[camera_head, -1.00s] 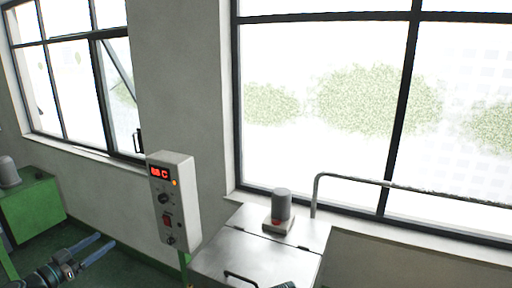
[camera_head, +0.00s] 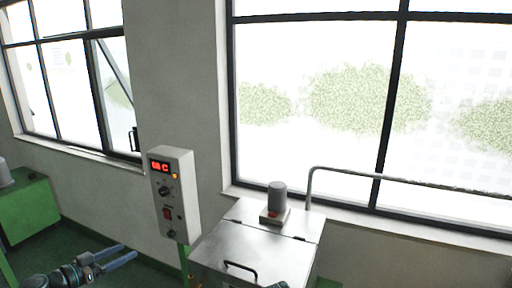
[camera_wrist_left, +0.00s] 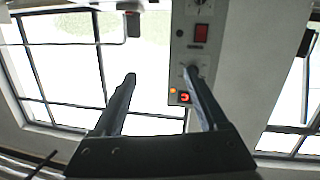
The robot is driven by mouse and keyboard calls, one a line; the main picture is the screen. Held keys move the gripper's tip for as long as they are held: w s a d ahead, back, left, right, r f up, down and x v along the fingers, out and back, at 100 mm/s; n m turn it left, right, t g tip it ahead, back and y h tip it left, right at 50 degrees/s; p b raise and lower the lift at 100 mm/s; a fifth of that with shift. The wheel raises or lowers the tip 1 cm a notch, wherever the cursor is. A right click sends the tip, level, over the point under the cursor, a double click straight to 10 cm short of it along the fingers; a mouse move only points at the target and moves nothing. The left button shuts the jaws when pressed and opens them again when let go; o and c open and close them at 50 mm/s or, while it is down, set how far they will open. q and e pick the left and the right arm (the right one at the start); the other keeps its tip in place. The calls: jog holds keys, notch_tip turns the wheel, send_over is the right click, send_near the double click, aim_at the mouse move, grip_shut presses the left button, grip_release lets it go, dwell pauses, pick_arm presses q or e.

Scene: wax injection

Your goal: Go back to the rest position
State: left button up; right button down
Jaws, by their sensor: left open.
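My left gripper (camera_head: 122,257) is at the lower left of the head view, over the green floor and left of the control box. Its two blue-grey fingers are parallel with a gap between them, open and empty. In the left wrist view the two dark fingers (camera_wrist_left: 160,78) stand apart with nothing between them. The control box (camera_head: 174,194), with a lit red display, a knob and a red switch, stands behind and right of the gripper; it also shows in the wrist view (camera_wrist_left: 199,50). A small dark piece at the bottom edge of the head view may be my right gripper, but I cannot tell.
A metal tank (camera_head: 258,250) with a handled lid and a grey cylinder (camera_head: 277,197) on top stands right of the box. A metal rail (camera_head: 400,182) runs before the window. A green cabinet (camera_head: 28,208) stands at the far left. The floor between is clear.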

pick_arm(q)
jog(key=s+d+f+g+b, duration=0.15)
jog(key=d+f+g, duration=0.35)
jog(key=d+f, duration=0.5)
jog(key=s+d+f+g+b, duration=0.15)
jog(key=d+f+g, duration=0.3)
jog(key=d, duration=0.85)
jog(key=s+d+f+n+g+y+b, duration=0.1)
jog(key=s+d+f+g+y+b, duration=0.3)
jog(key=s+d+f+y, duration=0.5)
jog(key=shift+s+d+f+y+b, duration=0.4)
jog(key=shift+s+d+f+b, duration=0.5)
jog(key=shift+s+d+f, duration=0.8)
jog(key=shift+s+a+f+g, duration=0.25)
jog(key=shift+a, duration=0.05)
